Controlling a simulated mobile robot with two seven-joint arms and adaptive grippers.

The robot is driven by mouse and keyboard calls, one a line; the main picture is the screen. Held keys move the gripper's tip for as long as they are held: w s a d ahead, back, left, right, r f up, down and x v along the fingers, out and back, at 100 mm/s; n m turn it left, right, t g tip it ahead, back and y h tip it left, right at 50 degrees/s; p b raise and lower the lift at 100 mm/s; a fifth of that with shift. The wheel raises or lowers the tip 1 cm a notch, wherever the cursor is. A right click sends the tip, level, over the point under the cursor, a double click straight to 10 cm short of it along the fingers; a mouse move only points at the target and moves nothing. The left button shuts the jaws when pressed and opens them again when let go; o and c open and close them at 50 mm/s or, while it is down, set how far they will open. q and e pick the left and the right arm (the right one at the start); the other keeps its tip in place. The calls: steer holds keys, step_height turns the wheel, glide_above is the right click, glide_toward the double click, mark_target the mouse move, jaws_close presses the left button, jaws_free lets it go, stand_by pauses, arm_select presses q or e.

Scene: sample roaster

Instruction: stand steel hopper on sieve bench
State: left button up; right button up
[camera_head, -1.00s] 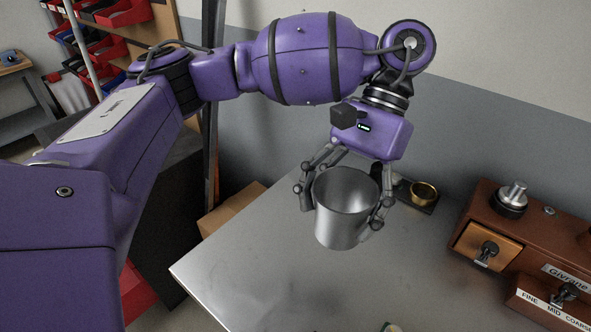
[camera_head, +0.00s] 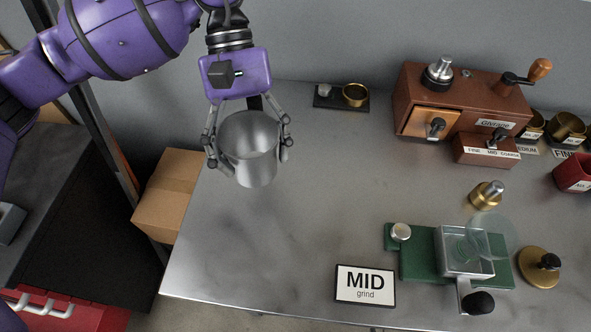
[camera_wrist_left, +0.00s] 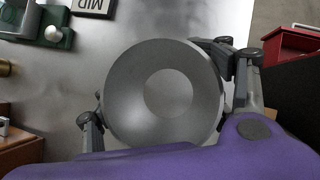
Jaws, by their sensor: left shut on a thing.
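The steel hopper (camera_head: 249,150) is an open-topped grey metal cup, held roughly upright over the left part of the metal bench (camera_head: 300,210). My left gripper (camera_head: 248,148) is shut on it, with one finger on each side of its wall. In the left wrist view I look down into the hopper (camera_wrist_left: 165,92), which is empty, between the fingers of the left gripper (camera_wrist_left: 163,95). The gap between the hopper's base and the bench is hard to judge. My right gripper is in neither view.
A brown wooden grinder (camera_head: 450,105) stands at the back right, with brass cups (camera_head: 568,128) beside it. A cardboard box (camera_head: 168,195) is left of the bench. The bench middle is clear.

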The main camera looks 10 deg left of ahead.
arm_select(q)
steer(key=s+d+r+n+t+h+p, duration=0.2)
steer(key=s+d+r+n+t, duration=0.15)
steer(key=d+n, duration=0.65)
steer(key=s+d+r+n+t+h+p, duration=0.25)
steer(key=s+d+n+t, duration=0.35)
steer(key=d, duration=0.7)
steer(key=shift+n+g+y, duration=0.35)
steer(key=shift+n+g, duration=0.25)
steer(key=shift+g, duration=0.05)
steer(key=w+a+f, duration=0.4)
steer(key=w, duration=0.1)
steer(key=w+a+f, duration=0.5)
steer(key=shift+w+a+f, duration=0.1)
steer(key=shift+w+a, duration=0.1)
steer(key=shift+a, duration=0.1)
steer(key=f, duration=0.3)
steer(key=shift+w+a+f, duration=0.2)
steer(key=shift+f, duration=0.15)
steer(key=o, duration=1.3)
